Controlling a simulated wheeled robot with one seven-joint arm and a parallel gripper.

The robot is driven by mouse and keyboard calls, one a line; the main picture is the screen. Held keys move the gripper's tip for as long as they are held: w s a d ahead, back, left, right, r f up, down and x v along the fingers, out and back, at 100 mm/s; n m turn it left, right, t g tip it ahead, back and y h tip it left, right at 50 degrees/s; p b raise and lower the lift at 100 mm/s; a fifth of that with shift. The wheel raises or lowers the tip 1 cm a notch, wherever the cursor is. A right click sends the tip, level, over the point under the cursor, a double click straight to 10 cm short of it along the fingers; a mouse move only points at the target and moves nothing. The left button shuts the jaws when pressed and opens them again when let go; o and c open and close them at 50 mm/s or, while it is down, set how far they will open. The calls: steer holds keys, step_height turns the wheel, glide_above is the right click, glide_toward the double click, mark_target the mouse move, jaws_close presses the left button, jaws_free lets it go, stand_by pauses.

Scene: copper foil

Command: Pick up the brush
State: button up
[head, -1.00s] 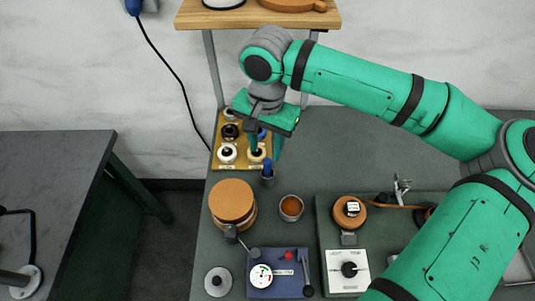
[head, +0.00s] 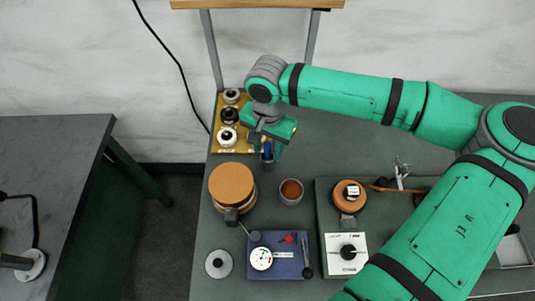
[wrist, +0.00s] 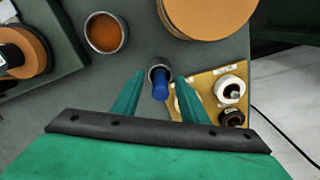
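The brush shows as a blue handle (wrist: 160,86) standing in a small grey holder (wrist: 158,70) in the wrist view. In the head view the blue handle (head: 268,151) is partly hidden by my gripper. My gripper (wrist: 161,79) is open and empty, with one green finger on each side of the handle. In the head view my gripper (head: 266,147) is low over the brush. I cannot tell whether a finger touches it. The bristles are not visible.
A round copper-topped stack (head: 231,183) and a cup of brown contents (head: 291,191) stand near the holder. A yellow board (head: 219,147) with several round knobs lies behind it. A blue panel with a dial (head: 290,268) and a white control box (head: 345,241) stand in front.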

steer(key=shift+f, duration=0.25)
jaws_close()
step_height(320, 180, up, 10)
steer(key=shift+r, duration=0.1)
stand_by(0.5)
